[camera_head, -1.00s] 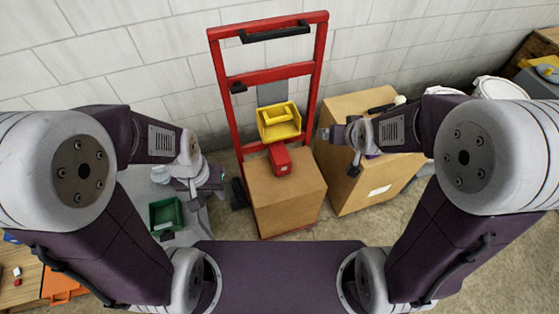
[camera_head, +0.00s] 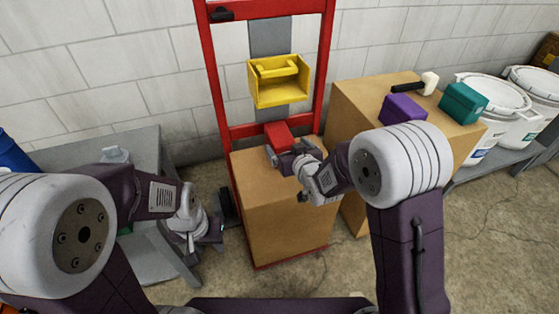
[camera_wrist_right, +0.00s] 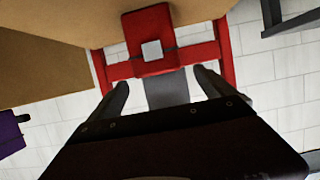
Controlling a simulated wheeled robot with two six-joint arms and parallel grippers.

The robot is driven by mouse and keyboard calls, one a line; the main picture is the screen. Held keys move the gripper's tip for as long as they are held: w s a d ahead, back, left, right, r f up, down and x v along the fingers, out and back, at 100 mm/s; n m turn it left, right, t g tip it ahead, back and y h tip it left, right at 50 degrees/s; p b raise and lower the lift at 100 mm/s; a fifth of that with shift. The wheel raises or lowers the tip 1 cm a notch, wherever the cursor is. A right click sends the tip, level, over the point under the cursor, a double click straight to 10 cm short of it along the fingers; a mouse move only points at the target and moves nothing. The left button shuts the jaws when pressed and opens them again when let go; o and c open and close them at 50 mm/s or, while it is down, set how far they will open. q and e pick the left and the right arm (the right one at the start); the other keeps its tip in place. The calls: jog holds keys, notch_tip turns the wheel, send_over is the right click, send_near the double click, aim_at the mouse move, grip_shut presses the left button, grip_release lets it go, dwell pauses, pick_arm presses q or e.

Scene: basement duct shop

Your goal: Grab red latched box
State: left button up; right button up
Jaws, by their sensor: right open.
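The red latched box (camera_head: 278,135) sits on top of a brown cardboard box (camera_head: 285,215) in front of the red hand truck. In the right wrist view the red box (camera_wrist_right: 149,28) has a pale square latch facing my gripper, ahead of the fingers. My right gripper (camera_head: 286,158) is just in front of the red box and hides its lower part. In the right wrist view my right gripper (camera_wrist_right: 165,85) is open, with its two fingers apart and nothing between them. My left gripper (camera_head: 205,238) hangs at the left by the grey table; its jaws are unclear.
A yellow bin (camera_head: 279,92) hangs on the red hand truck (camera_head: 212,80) above the red box. A taller cardboard box (camera_head: 350,105) at right holds a purple box (camera_head: 403,108), a teal box (camera_head: 463,102) and a mallet (camera_head: 428,84). A grey table (camera_head: 150,150) stands left.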

aim_at(283, 141)
jog(key=b+x, duration=0.1)
jog(key=x, duration=0.2)
jog(key=shift+w+f+b, duration=0.1)
jog(key=shift+f+b, duration=0.05)
jog(key=shift+b, duration=0.15)
jog(key=shift+w+a, duration=0.15)
jog(key=shift+w, duration=0.2)
jog(key=b+x, duration=0.3)
jog(key=x, duration=0.1)
jog(key=shift+f, duration=0.15)
jog(key=shift+w, duration=0.5)
jog(key=shift+c, duration=0.3)
